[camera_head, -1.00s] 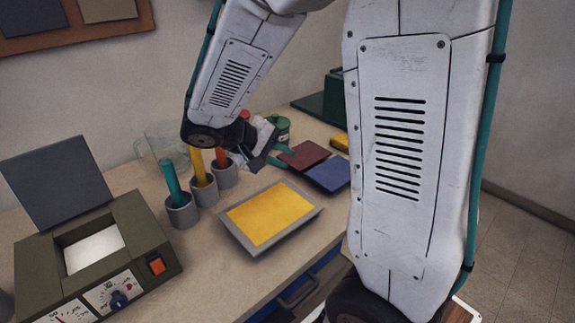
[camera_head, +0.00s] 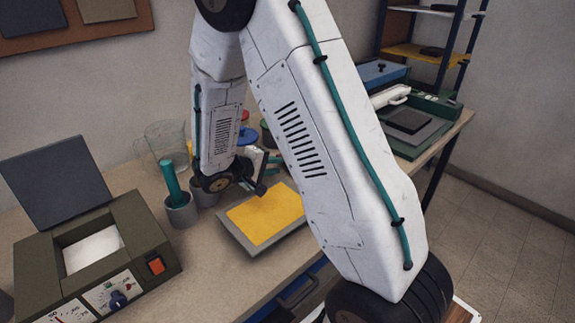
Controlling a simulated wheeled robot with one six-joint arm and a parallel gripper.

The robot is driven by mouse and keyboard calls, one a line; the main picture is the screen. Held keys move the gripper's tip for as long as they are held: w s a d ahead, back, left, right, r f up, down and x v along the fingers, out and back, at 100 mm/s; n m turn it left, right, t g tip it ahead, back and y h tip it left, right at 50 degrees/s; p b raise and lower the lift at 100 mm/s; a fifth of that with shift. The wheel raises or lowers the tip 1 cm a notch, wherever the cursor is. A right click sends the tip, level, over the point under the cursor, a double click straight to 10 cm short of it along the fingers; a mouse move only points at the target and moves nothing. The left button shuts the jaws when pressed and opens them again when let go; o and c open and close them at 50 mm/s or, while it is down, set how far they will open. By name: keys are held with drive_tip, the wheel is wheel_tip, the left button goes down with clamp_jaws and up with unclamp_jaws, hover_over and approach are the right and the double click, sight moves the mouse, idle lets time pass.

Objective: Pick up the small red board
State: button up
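The small red board is not visible now; my arm covers the part of the table where it lay a second ago. My gripper (camera_head: 275,167) shows in a small gap between my arm links, just above and behind the yellow panel (camera_head: 262,213) in its grey tray (camera_head: 238,238). Its two teal fingers stand apart with a gap between them, so it looks open. I see nothing between the fingers, but their tips are partly hidden behind my arm.
Left of the tray stand grey cups, one with a teal stick (camera_head: 170,180), and a clear jug (camera_head: 166,140). An olive machine with a raised lid (camera_head: 150,235) fills the front left. At right are green equipment (camera_head: 425,140) and a shelf rack (camera_head: 425,50).

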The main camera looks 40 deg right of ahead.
drive_tip(key=shift+x, duration=2.25)
clamp_jaws()
drive_tip(key=shift+s+r, duration=0.1)
drive_tip(key=shift+r, duration=1.15)
drive_tip(key=w+v, duration=0.1)
drive_tip(key=v, duration=1.4)
drive_tip(key=shift+s+f, duration=0.4)
